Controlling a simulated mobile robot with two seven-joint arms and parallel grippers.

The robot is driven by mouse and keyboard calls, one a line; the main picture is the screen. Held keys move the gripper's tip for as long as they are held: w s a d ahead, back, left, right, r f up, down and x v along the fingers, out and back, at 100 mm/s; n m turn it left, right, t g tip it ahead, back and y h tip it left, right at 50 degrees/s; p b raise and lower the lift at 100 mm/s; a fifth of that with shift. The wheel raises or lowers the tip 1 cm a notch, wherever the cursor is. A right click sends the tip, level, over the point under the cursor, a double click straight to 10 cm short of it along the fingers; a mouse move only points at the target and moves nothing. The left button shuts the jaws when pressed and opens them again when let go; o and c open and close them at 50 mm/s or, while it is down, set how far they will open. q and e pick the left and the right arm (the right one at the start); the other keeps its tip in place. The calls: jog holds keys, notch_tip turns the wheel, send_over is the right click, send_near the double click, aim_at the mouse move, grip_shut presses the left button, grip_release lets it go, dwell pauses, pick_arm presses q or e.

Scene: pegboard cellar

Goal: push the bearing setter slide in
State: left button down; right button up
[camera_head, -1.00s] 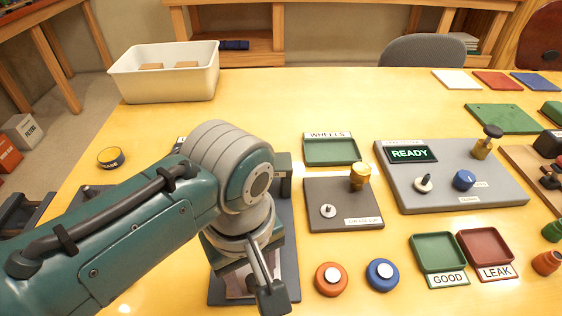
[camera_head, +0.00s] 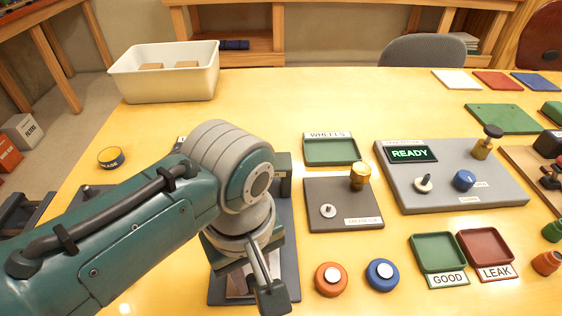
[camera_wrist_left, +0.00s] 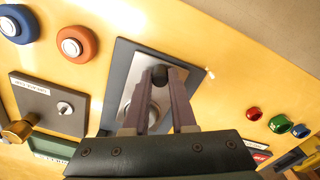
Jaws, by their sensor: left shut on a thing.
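The bearing setter stands on a dark base plate (camera_head: 288,270) at the front left of the table, mostly hidden under my left arm in the head view. In the left wrist view its base plate (camera_wrist_left: 117,82) carries a bright metal plate (camera_wrist_left: 141,78) and a round grey part (camera_wrist_left: 153,113). My left gripper (camera_wrist_left: 160,76) points down at it, its two fingers closed about a small dark knob (camera_wrist_left: 160,71), which I take to be the slide's handle. How far in the slide sits is hard to tell. My right gripper is not in view.
An orange button (camera_head: 331,279) and a blue button (camera_head: 382,275) stand just right of the setter. Beyond are a grey-brown board (camera_head: 330,190) with a brass knob, a green tray (camera_head: 331,150), and a panel reading READY (camera_head: 409,154). A white bin (camera_head: 165,85) stands at the back left.

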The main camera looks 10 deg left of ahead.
pick_arm(q)
jog(key=shift+w, duration=0.1)
dwell(0.5)
jog(key=w+b, duration=0.1)
jog(key=w, duration=0.1)
jog(key=w+a+b, duration=0.1)
jog(key=w+b, duration=0.1)
jog(key=w+f+b, duration=0.1)
jog(key=w, duration=0.1)
jog(key=shift+w+a+b, duration=0.15)
jog(key=shift+a+b, duration=0.2)
jog(key=shift+a, duration=0.05)
jog(key=w, duration=0.1)
jog(key=w+a, duration=0.1)
jog(key=w+b, duration=0.1)
jog(key=w, duration=0.1)
jog(key=shift+a+r, duration=0.2)
jog(key=shift+r, duration=0.2)
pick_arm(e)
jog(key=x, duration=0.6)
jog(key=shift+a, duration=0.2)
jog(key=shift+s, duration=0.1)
pick_arm(q)
jog(key=c, duration=0.7)
grip_release()
jog(key=shift+d, duration=0.1)
jog(key=shift+r, duration=0.1)
